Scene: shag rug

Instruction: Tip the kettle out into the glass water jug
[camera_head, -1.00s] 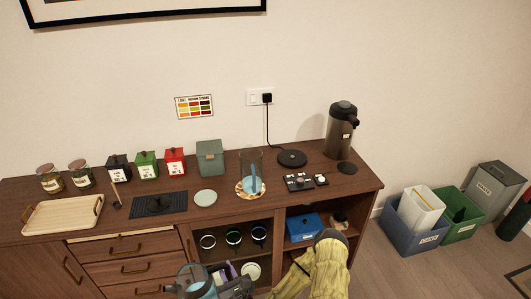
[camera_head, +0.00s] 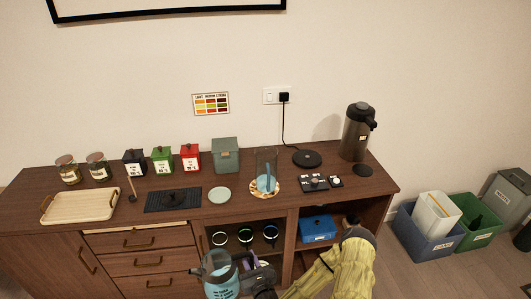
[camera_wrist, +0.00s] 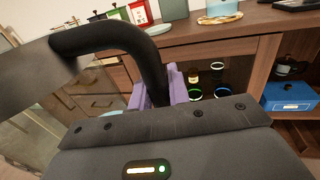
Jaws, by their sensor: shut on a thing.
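The kettle (camera_head: 219,279) is light blue with a dark handle and lettering on its side. It hangs in front of the cabinet, below the countertop. My gripper (camera_head: 250,268) is shut on its handle. In the wrist view the black curved handle (camera_wrist: 118,38) passes between my purple finger pads (camera_wrist: 172,88); much of the kettle is out of view there. The kettle looks about upright. The glass water jug (camera_head: 266,164) stands on the counter on a round patterned trivet (camera_head: 255,187). It is clear, with something blue inside, and is apart from the kettle.
On the wooden counter (camera_head: 232,208), a black round base (camera_head: 307,157) and a small dark control tray (camera_head: 314,183) stand right of the jug. A dark flask (camera_head: 358,132) is at the right end. Canisters (camera_head: 162,159) line the back left.

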